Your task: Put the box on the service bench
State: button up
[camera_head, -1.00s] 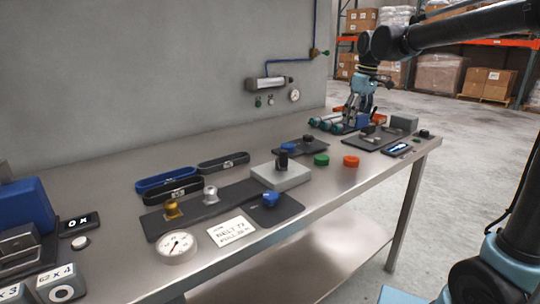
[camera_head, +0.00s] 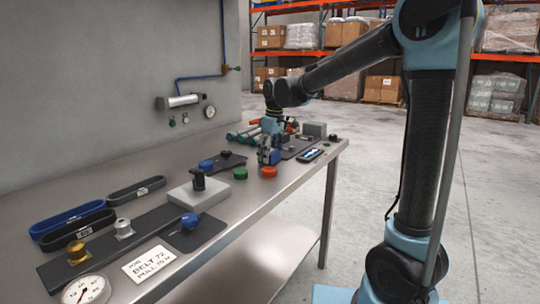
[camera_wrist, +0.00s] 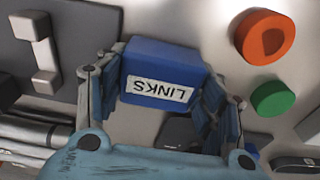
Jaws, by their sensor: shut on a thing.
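The box (camera_wrist: 160,55) is blue with a white label reading LINKS, upside down in the wrist view. My gripper (camera_wrist: 160,88) is shut on it, with one finger on each side. In the head view my gripper (camera_head: 268,154) is low over the right part of a long steel bench (camera_head: 275,205), close behind an orange-red disc (camera_head: 269,171). My fingers mostly hide the box there. I cannot tell whether its underside touches the bench top.
A green disc (camera_head: 240,173) lies left of the red one. A grey scale-like block (camera_head: 197,193), dark mats, knobs and a dial gauge (camera_head: 86,290) fill the left and middle. A phone-like display (camera_head: 309,155) and a grey block (camera_head: 314,129) stand at the right end.

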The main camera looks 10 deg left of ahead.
aim_at(273, 152)
jog(key=o, duration=1.1)
jog(key=shift+f, duration=0.1)
notch_tip(273, 152, up, 12)
jog(key=d, duration=0.1)
jog(key=s+d+f+m, duration=0.1)
jog(key=s+d+m, duration=0.1)
jog(key=d, duration=0.5)
jog(key=s+d+f+m, duration=0.1)
jog(key=d+f, duration=0.1)
jog(key=d, duration=0.5)
jog(key=s+d+f+m+t, duration=0.1)
jog(key=s+d+f+m, duration=0.15)
jog(key=d, duration=0.35)
jog(key=s+d+f+m, duration=0.1)
jog(key=s+d+f, duration=0.25)
jog(key=d, duration=0.25)
jog(key=s+d+f+m, duration=0.2)
jog(key=s+d+f, duration=0.2)
jog(key=s+f, duration=0.1)
jog(key=s+d+f+m+h, duration=0.1)
jog(key=s+d+f+m, duration=0.1)
jog(key=s+d+f, duration=0.2)
jog(key=s+d+f+m, duration=0.3)
jog(key=s+d+f, duration=0.2)
jog(key=s+f, duration=0.1)
jog(key=shift+d+f+t, duration=0.1)
jog(key=shift+f+t, duration=0.2)
jog(key=shift+f, duration=0.45)
